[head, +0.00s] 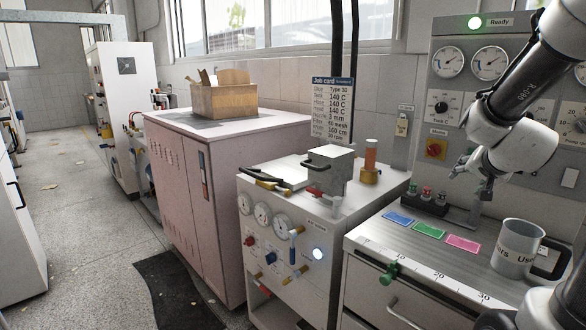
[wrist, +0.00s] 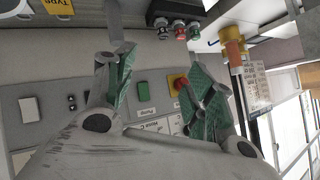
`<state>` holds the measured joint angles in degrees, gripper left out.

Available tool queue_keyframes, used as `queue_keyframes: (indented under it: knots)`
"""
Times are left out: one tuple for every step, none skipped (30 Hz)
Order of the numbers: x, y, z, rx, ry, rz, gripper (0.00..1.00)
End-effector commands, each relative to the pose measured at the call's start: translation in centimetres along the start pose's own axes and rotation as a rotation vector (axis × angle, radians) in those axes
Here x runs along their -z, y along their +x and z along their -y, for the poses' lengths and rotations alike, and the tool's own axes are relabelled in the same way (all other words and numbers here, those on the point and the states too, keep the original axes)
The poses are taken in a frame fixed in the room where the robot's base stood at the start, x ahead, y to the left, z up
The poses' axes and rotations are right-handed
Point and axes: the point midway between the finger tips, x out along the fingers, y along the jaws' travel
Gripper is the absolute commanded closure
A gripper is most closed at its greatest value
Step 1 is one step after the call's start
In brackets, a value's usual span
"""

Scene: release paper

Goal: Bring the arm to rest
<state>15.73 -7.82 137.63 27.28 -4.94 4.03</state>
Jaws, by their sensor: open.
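My gripper (head: 474,178) is at the right of the head view, in front of the grey control panel (head: 434,112) and above the metal bench top (head: 400,240). My arm comes in from the upper right and bends at the wrist. In the wrist view my gripper (wrist: 160,88) has its two green-padded fingers spread apart, with nothing between them but the panel behind. The fingers look clear of the panel and bench, though the exact gap cannot be told.
A grey mug (head: 515,250) stands on the bench right of blue, green and pink cards (head: 429,230). Left are a gauge cabinet (head: 285,240) with a lidded metal box (head: 328,168), and a pink cabinet (head: 215,170) bearing a carton (head: 223,100).

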Motion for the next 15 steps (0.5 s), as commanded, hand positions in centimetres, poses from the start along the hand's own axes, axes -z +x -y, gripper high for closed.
queue_keyframes:
  knots:
    - [-2.7,-1.5,0.5,0.015,-0.072,0.120,0.46]
    - [-4.5,-2.6,0.6,0.020,-0.122,0.198,0.46]
    - [-6.7,-4.3,0.6,0.024,-0.189,0.299,0.46]
    - [-8.2,-5.8,0.3,0.023,-0.240,0.370,0.46]
    - [-9.6,-7.3,0.0,0.021,-0.292,0.436,0.46]
    - [-11.2,-9.6,-0.5,0.015,-0.363,0.517,0.46]
    - [-12.2,-11.3,-1.1,0.008,-0.415,0.572,0.46]
    - [-13.1,-13.0,-1.7,-0.001,-0.467,0.622,0.46]
    - [-14.0,-15.3,-2.7,-0.015,-0.534,0.678,0.46]
    - [-14.4,-16.8,-3.2,-0.024,-0.577,0.706,0.46]
    - [-14.6,-18.0,-3.8,-0.031,-0.613,0.724,0.46]
    - [-14.8,-19.2,-4.2,-0.035,-0.653,0.733,0.46]
    - [-14.8,-20.0,-4.4,-0.036,-0.678,0.730,0.46]
    - [-14.7,-20.5,-4.4,-0.030,-0.697,0.718,0.46]
    - [-14.5,-20.9,-4.2,-0.017,-0.716,0.692,0.46]
